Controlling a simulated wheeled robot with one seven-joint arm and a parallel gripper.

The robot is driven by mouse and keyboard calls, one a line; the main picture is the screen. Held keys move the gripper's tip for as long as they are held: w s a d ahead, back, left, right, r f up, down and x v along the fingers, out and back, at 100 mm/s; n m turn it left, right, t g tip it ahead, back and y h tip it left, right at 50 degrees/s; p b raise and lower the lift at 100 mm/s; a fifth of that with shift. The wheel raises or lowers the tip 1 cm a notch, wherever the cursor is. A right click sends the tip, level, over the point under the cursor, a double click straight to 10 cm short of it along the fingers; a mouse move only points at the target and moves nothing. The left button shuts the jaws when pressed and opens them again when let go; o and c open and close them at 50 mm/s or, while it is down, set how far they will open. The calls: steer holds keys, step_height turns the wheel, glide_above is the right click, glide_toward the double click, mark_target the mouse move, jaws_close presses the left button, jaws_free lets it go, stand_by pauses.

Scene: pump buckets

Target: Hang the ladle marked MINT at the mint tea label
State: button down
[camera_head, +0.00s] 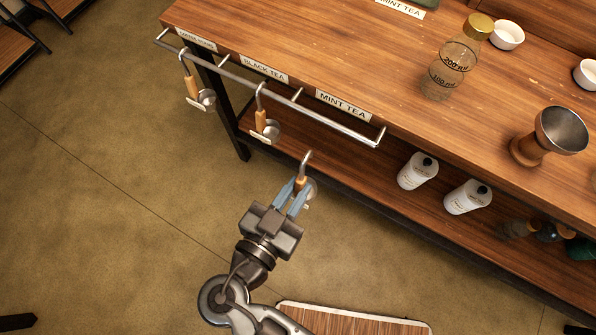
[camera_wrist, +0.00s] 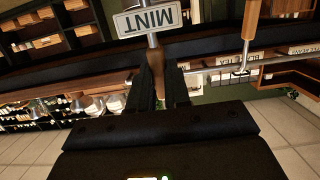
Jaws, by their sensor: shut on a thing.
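My gripper (camera_head: 297,192) is shut on the wooden handle of a ladle (camera_head: 306,160), upright with its metal hook on top. In the wrist view my gripper (camera_wrist: 160,85) has the handle between its dark fingers, and a white tag reading MINT (camera_wrist: 146,20) shows upside down. The metal rail (camera_head: 282,97) runs along the table's front edge. The mint tea label (camera_head: 342,103) is above its right part. In the head view the hook appears below the rail, apart from it; the depth gap is unclear. The bowl is partly hidden by the fingers.
One ladle (camera_head: 193,88) hangs on the rail's left end, another (camera_head: 263,122) under the black tea label (camera_head: 264,68). The rail's right stretch is bare. White bottles (camera_head: 418,171) stand on the lower shelf. A glass bottle (camera_head: 447,70) and a wooden-based cup (camera_head: 548,136) stand on the table (camera_head: 330,50).

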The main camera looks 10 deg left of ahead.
steer(key=x, duration=0.9)
steer(key=shift+w+f+b, duration=0.3)
steer(key=shift+f, duration=0.1)
stand_by(0.6)
steer(key=shift+d, duration=0.1)
steer(key=c, duration=1)
jaws_free()
steer(key=shift+s, duration=0.1)
